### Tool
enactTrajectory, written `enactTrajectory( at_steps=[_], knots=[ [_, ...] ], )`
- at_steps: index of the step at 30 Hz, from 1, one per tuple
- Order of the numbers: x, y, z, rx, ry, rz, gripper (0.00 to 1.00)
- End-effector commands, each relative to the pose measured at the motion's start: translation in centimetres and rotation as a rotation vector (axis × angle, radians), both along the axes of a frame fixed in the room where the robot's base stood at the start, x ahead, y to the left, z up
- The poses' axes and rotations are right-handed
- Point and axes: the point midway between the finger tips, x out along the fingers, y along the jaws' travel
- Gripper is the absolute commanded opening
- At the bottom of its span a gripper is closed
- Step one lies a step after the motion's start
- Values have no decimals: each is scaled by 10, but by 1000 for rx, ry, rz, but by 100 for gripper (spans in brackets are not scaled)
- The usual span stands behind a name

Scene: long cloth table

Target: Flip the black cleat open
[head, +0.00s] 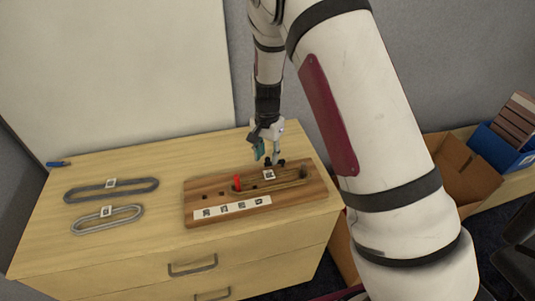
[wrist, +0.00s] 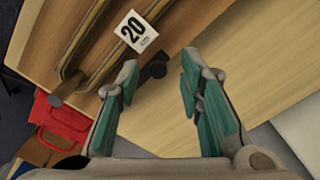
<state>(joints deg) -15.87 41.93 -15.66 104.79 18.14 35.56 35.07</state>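A wooden board (head: 215,191) lies on the table, with a belt-like loop (head: 285,185) on it and a white tag. A red piece (head: 238,183) stands on the board's left part.
Two grey loops with tags, a long one (head: 105,189) and a shorter one (head: 108,219), lie on the table at left. A small blue object (head: 59,164) is at the back left. A cardboard box (head: 467,172) and blue bin (head: 505,148) stand at right.

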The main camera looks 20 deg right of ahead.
Motion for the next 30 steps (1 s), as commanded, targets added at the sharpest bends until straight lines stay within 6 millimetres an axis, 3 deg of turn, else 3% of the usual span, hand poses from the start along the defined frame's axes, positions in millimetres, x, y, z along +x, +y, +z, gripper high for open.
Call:
enactTrajectory(
  at_steps=[10,24,30],
  knots=[
    [0,0,10,0,0,1,34],
    [0,0,98,0,-3,1,34],
    [0,0,116,-1,1,1,34]
  ],
)
